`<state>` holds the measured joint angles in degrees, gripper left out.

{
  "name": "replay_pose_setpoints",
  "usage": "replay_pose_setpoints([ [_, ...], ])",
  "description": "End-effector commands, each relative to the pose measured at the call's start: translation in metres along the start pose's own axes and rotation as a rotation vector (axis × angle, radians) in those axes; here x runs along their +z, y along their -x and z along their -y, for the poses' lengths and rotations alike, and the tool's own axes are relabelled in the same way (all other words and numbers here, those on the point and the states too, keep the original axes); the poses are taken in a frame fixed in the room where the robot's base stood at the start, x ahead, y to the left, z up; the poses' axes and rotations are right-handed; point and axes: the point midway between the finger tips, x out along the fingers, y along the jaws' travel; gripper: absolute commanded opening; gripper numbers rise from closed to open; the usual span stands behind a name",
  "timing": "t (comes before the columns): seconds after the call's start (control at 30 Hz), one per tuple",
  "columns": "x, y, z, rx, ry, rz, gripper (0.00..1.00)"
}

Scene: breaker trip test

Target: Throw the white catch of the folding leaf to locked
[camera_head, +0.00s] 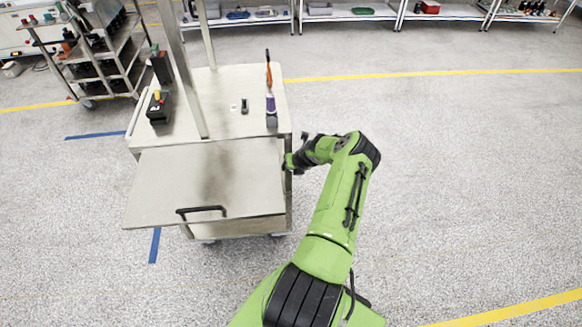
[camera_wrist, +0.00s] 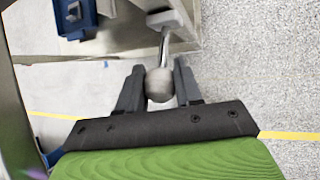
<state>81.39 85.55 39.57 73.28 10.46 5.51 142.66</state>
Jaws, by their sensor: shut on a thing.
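The folding leaf (camera_head: 205,185) is a pale flat panel at the near side of the cart, with a black bar handle (camera_head: 201,210) at its near edge; it looks raised roughly level with the cart top. The catch shows in the wrist view as a pale grey-white lever (camera_wrist: 164,45) with a ball knob (camera_wrist: 160,87). My gripper (camera_wrist: 158,76) is shut on the knob, one dark finger on each side. In the head view my gripper (camera_head: 289,162) is at the cart's right side by the leaf, and the catch is hidden there.
The cart top (camera_head: 225,100) carries a black box with a yellow button (camera_head: 158,106) and an orange and purple tool (camera_head: 270,88). Uprights rise from the cart. A blue part (camera_wrist: 75,18) shows in the wrist view. A shelf trolley (camera_head: 100,55) stands behind left. Floor at right is clear.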

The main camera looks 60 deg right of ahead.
Motion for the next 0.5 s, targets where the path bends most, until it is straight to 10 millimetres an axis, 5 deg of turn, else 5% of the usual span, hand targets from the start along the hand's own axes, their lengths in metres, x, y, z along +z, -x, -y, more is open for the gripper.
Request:
replay_pose_setpoints([
  [0.37,0.0028,0.0009,-0.0001,0.000,0.000,0.002,0.00],
  [0.4,0.0029,0.0009,-0.0001,0.000,0.000,0.002,0.39],
  [0.5,0.0024,0.0008,-0.0001,0.000,0.001,0.001,0.55],
])
